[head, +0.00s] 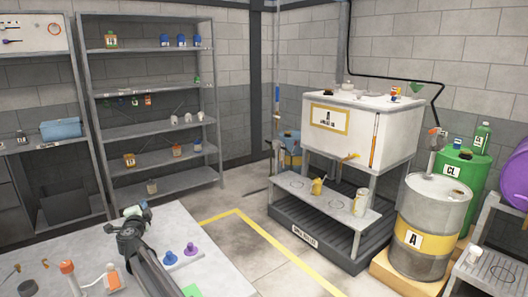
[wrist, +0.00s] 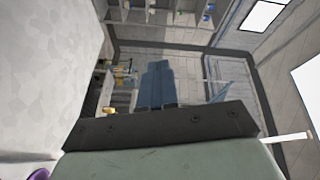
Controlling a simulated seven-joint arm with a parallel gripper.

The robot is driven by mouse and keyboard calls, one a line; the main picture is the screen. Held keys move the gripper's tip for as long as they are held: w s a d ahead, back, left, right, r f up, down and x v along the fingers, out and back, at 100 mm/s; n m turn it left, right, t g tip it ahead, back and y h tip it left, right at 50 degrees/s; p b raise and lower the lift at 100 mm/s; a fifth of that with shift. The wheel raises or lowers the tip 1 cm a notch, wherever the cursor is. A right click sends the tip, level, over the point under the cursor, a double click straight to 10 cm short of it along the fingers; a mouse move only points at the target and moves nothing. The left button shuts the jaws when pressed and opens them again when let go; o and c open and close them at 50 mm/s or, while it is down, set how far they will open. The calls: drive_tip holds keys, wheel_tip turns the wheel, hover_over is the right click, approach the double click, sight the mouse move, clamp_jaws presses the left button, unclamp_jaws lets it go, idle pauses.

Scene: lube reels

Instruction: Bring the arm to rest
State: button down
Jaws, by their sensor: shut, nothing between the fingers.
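My gripper (wrist: 159,68) is in the middle of the wrist view, with its two blue-grey fingers pressed together and nothing between them. In the head view my dark arm rises from the bottom edge over the pale bench (head: 95,245), and my gripper (head: 143,208) is at its far end, near the bench's back edge. The gripper is small there and its fingers are hard to make out. I cannot tell its exact height above the bench.
A blue knobbed piece (head: 170,258) and a purple one (head: 190,249) stand right of my arm. Orange-topped items (head: 68,268) stand left of it. Beyond are a shelf rack (head: 157,125), a white tank (head: 360,130) and a drum (head: 432,225). Floor between bench and tank is clear.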

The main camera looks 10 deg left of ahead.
drive_tip(key=w+d+f+n, duration=0.25)
drive_tip(key=w+d, duration=0.45)
drive_tip(key=d, duration=0.6)
drive_tip(key=w+d+f+n, duration=0.25)
drive_tip(key=w+d, duration=0.55)
drive_tip(key=d, duration=0.6)
drive_tip(key=s+d+f+n+g, duration=0.2)
drive_tip(key=d+f+n+g, duration=0.1)
drive_tip(key=d+f, duration=1.05)
drive_tip(key=s+d+f+n+g+h, duration=0.1)
drive_tip(key=s+d+f+g, duration=0.3)
drive_tip(key=s+f, duration=0.6)
drive_tip(key=s+d+f+n+g, duration=0.1)
drive_tip(key=s+d+f+g, duration=0.2)
drive_tip(key=s+d+f, duration=0.65)
drive_tip(key=s+d+f+n+g+h, duration=0.1)
drive_tip(key=s+d+f+g, duration=0.15)
drive_tip(key=s+f, duration=0.85)
drive_tip(key=s+d+f+g+h, duration=0.1)
drive_tip(key=s+d+f+g, duration=0.2)
drive_tip(key=s, duration=0.8)
drive_tip(key=s+d+f+g+h, duration=0.2)
drive_tip(key=s+d, duration=0.5)
drive_tip(key=s, duration=0.4)
drive_tip(key=s+d+f+g+h, duration=0.1)
drive_tip(key=s+d+f+g, duration=0.3)
drive_tip(key=s, duration=0.7)
drive_tip(key=shift+s+d+f+g, duration=0.15)
drive_tip(key=shift+s+d+g, duration=0.25)
drive_tip(key=shift+d+g, duration=0.55)
